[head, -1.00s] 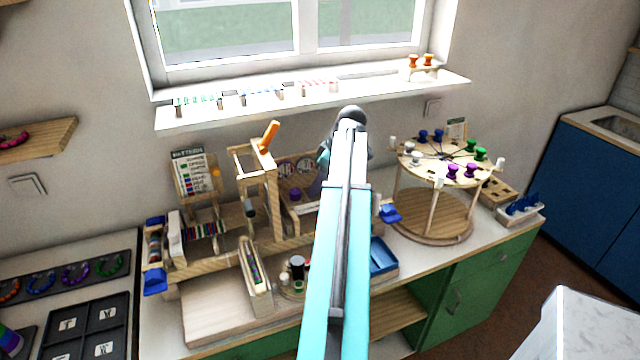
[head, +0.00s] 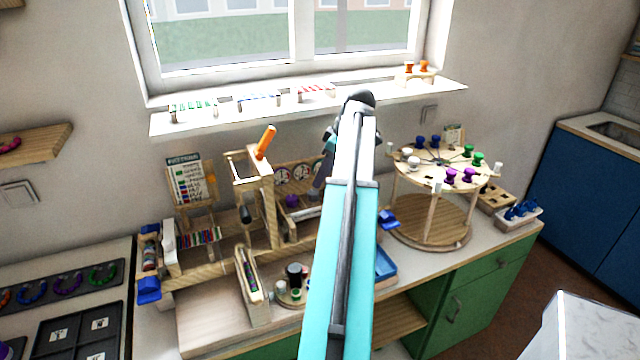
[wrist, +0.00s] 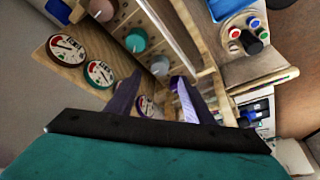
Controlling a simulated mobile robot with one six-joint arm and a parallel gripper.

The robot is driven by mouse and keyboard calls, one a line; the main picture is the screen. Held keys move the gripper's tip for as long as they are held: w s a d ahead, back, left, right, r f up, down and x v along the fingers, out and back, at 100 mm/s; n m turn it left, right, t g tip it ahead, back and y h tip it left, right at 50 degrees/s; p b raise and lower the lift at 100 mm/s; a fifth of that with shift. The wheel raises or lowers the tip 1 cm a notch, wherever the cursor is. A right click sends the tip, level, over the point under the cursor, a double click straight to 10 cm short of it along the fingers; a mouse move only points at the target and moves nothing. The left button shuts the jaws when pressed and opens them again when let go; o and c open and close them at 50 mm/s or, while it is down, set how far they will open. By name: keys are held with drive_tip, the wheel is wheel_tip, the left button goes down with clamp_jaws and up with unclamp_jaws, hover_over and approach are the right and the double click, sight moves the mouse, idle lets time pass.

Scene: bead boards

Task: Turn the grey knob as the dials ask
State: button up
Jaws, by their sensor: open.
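Round dials with red and green marks (wrist: 99,74) sit in a row on a wooden panel in the wrist view; the dial panel also shows in the head view (head: 282,175). A pale grey round knob (wrist: 160,65) stands beside them, with a grey-teal knob (wrist: 136,40) and a pinkish one (wrist: 102,10) further up. I cannot tell for sure which is the task's grey knob. My gripper (wrist: 158,80) is open, its fingertips apart near the pale grey knob; contact is unclear. In the head view my arm hides part of this area.
A purple knob (head: 291,200) sits before the dials. A wooden frame with an orange handle (head: 265,142) stands left of my gripper. A round two-tier stand with coloured spools (head: 440,165) is at right. A blue tray (head: 386,264) lies partly behind my arm.

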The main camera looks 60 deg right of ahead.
drive_tip(key=b+v, duration=0.1)
drive_tip(key=v, duration=0.5)
drive_tip(key=shift+s+r, duration=0.25)
idle(0.4)
